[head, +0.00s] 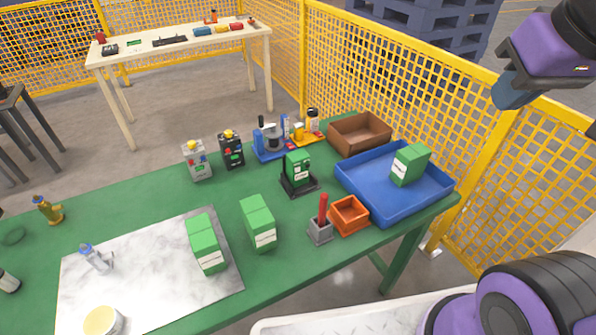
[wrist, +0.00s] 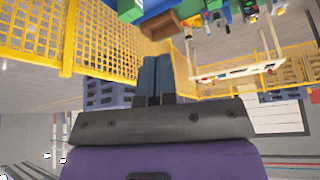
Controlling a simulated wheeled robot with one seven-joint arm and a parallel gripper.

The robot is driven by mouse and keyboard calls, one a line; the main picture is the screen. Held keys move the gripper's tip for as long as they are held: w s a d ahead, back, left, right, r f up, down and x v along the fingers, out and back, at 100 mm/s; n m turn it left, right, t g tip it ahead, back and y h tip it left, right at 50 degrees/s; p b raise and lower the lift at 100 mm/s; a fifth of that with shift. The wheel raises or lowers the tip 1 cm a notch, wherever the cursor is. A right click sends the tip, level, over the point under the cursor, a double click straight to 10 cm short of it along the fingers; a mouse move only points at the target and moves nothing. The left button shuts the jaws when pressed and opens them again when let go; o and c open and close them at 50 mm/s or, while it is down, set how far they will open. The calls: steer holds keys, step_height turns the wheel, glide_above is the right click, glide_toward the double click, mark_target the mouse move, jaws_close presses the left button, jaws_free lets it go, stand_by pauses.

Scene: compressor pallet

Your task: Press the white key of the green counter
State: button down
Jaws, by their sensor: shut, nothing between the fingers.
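The green counter (head: 298,168) stands upright on a black base in the middle of the green table in the head view. A pale patch shows on its front; I cannot make out the white key for certain at this size. My gripper (head: 510,92) is at the upper right of the head view, high above the table and well away from the counter. Its two blue fingers (wrist: 155,78) are together and empty in the wrist view. I cannot pick out the counter in the wrist view.
Grey (head: 197,160) and black (head: 231,150) devices stand left of the counter. Green boxes (head: 258,223) and a red-handled lever (head: 321,222) stand in front. An orange bin (head: 349,215), blue tray (head: 442,192) and brown box (head: 360,133) lie right. Yellow fencing (head: 400,80) runs behind.

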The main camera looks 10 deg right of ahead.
stand_by(0.5)
steer(key=w+f+n+t+h, duration=0.1)
steer(key=w+f+n, duration=0.45)
steer(key=w, duration=0.45)
steer(key=w+f+n, duration=0.5)
steer(key=w+f, duration=0.1)
steer(key=w, duration=0.5)
steer(key=w+a+f+n+y, duration=0.1)
steer(key=a+f+n+y, duration=0.1)
steer(key=f, duration=0.5)
steer(key=w+a+f+n+g+y, duration=0.1)
steer(key=w+a+f+n+y, duration=0.1)
steer(key=a+f+n, duration=0.3)
steer(key=w+a+f+n+g+y, duration=0.1)
steer(key=a+f+n+y, duration=0.2)
steer(key=a+f, duration=0.3)
steer(key=shift+w+a+f, duration=0.25)
steer(key=shift+w+f, duration=0.05)
steer(key=shift+f, duration=1.65)
